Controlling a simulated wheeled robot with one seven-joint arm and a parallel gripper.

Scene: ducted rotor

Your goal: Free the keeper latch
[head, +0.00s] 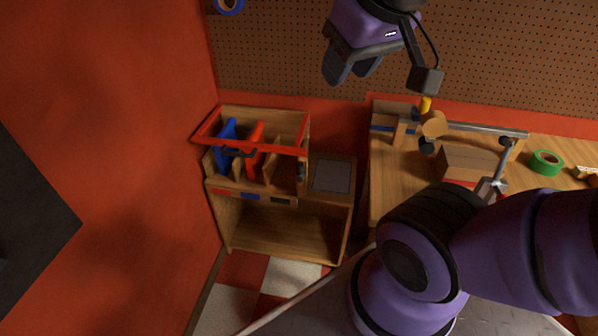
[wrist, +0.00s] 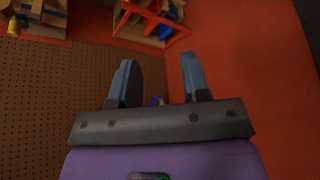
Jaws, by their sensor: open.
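A wooden cabinet (head: 285,205) stands against the red wall, with a red frame (head: 255,146) around its open upper rack. The red frame also shows at the top of the wrist view (wrist: 150,17). A blue piece (head: 226,143) and a red piece (head: 255,147) stand in the rack slots. My gripper (head: 350,76) is open and empty, high above and right of the cabinet.
A wooden workbench (head: 390,190) with a metal-railed fixture, a wooden block (head: 470,161) and green tape (head: 546,163) is at right. My arm covers part of it. Pegboard (head: 480,60) is behind. A grey pad (head: 332,176) lies on the cabinet's right top.

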